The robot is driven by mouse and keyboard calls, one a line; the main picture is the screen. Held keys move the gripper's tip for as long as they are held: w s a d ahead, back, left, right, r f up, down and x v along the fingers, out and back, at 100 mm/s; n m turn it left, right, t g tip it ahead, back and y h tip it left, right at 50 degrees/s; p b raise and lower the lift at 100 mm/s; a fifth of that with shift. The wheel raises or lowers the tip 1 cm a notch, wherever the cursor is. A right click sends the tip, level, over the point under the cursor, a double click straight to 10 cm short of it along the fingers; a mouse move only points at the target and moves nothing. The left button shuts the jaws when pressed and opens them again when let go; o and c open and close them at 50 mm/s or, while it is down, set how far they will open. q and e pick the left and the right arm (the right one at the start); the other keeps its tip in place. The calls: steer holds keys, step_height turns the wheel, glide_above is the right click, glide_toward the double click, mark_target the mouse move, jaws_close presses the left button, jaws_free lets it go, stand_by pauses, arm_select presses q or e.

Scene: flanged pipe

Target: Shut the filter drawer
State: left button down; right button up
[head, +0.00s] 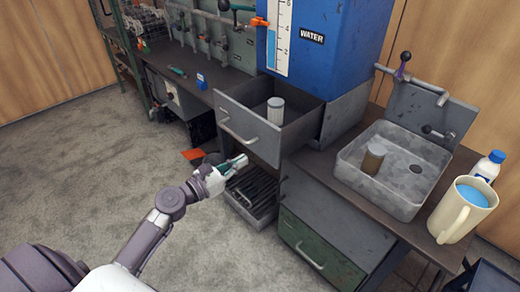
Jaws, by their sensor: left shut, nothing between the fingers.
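The filter drawer (250,132) is a grey metal drawer with a bar handle, pulled out from the bench under the blue water tank. A white ribbed cylindrical filter (275,111) stands upright inside it. My left gripper (241,159) is shut and empty, just below the drawer front and its handle in the picture. I cannot tell whether it touches the drawer. My right gripper is not in view.
A blue water tank (345,35) stands behind the drawer. A metal sink (400,196) with a brown cylinder, a mug (462,212) and a bottle (489,166) are at right. A green drawer (310,248) is below. Carpet at left is clear.

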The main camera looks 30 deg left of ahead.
mark_target(266, 146)
arm_select(q)
steer(key=x, duration=0.6)
steer(key=shift+w, duration=0.25)
steer(key=shift+w+d, duration=0.3)
steer(key=shift+w, duration=0.35)
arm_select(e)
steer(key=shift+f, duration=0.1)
